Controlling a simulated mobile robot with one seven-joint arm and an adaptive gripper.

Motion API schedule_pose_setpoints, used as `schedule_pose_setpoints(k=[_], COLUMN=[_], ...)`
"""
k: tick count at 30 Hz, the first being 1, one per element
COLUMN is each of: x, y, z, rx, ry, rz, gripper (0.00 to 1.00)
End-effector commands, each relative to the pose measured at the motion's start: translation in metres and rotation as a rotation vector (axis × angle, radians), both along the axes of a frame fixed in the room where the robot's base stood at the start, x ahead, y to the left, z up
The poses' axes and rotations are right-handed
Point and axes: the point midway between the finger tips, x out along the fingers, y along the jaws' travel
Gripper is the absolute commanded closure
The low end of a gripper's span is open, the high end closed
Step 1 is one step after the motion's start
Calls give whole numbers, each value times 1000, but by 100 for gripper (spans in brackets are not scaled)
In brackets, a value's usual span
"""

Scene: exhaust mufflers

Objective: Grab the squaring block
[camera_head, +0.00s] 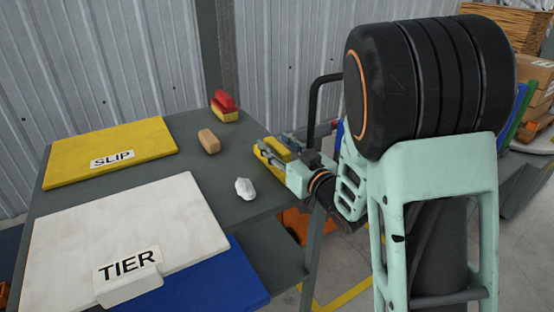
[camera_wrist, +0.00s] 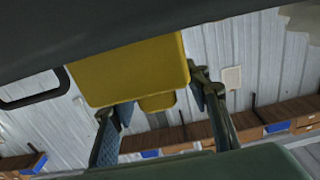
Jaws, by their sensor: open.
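A yellow block-like piece (camera_head: 275,149) shows at my gripper (camera_head: 268,154), by the table's right edge; I cannot tell for sure that it is the squaring block. In the wrist view a large yellow piece (camera_wrist: 130,70) with a smaller yellow part below it fills the upper middle. The fingers of my gripper (camera_wrist: 160,103) stand apart on either side of its lower part. I cannot tell whether they touch it. Its top is hidden by a dark shape. A tan block (camera_head: 209,141) lies on the table, left of and apart from my gripper.
A blue board (camera_head: 215,280) lies partly under TIER. Corrugated wall stands behind.

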Motion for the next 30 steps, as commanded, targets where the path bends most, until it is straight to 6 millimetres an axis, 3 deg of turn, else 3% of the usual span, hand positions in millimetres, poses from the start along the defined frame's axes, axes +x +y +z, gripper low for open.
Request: schedule_pose_setpoints(k=[1,13,23,30], x=[0,0,0,4], y=[0,0,0,3], z=[0,0,2,15], rx=[0,0,1,1], ry=[0,0,-3,-4], rz=[0,0,0,-1], gripper=[56,100,100,100])
